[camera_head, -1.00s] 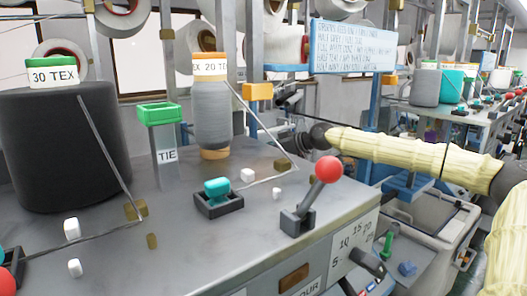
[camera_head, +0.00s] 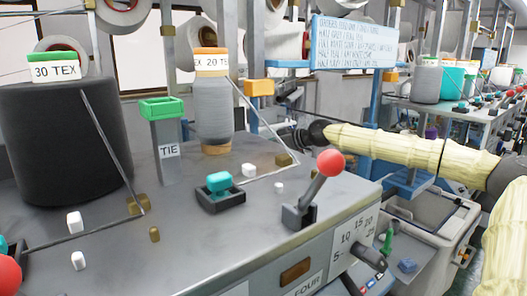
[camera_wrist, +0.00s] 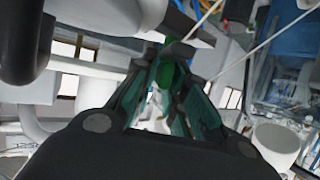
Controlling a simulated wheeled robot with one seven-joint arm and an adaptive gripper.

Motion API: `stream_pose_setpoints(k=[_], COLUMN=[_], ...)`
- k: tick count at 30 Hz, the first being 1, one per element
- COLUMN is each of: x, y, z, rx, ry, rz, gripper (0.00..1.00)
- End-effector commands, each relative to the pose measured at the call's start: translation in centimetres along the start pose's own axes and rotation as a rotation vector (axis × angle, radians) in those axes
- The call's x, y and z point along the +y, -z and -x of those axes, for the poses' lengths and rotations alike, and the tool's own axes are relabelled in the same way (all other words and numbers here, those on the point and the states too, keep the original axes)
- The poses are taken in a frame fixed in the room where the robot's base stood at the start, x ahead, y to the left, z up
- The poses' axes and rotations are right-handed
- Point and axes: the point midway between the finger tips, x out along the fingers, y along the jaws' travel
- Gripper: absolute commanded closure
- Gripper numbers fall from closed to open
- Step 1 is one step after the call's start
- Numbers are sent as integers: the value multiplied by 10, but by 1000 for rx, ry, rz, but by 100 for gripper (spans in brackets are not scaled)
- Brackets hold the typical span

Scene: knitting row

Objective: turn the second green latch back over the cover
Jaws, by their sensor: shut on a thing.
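In the wrist view, my gripper (camera_wrist: 170,72) has its two dark teal fingers on either side of a small round green piece (camera_wrist: 168,74), and is shut on it. It looks like a green latch, but I cannot tell whether it is the second one. The cover cannot be made out clearly.
A lever with a red ball (camera_head: 330,162) stands at the machine's front corner. A dark yarn cone (camera_head: 60,145), a grey cone (camera_head: 213,115) and a green-topped post marked TIE (camera_head: 166,150) stand on the top. Bars and thread lie close around my gripper.

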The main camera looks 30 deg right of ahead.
Motion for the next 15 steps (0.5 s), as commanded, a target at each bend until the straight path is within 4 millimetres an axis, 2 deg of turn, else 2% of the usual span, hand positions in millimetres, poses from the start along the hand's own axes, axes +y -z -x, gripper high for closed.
stream_pose_setpoints(k=[3,15], x=[3,4], y=[-5,-6], z=[-2,-2], rx=[-1,-1], ry=[16,112], rz=[7,46], gripper=[100,100])
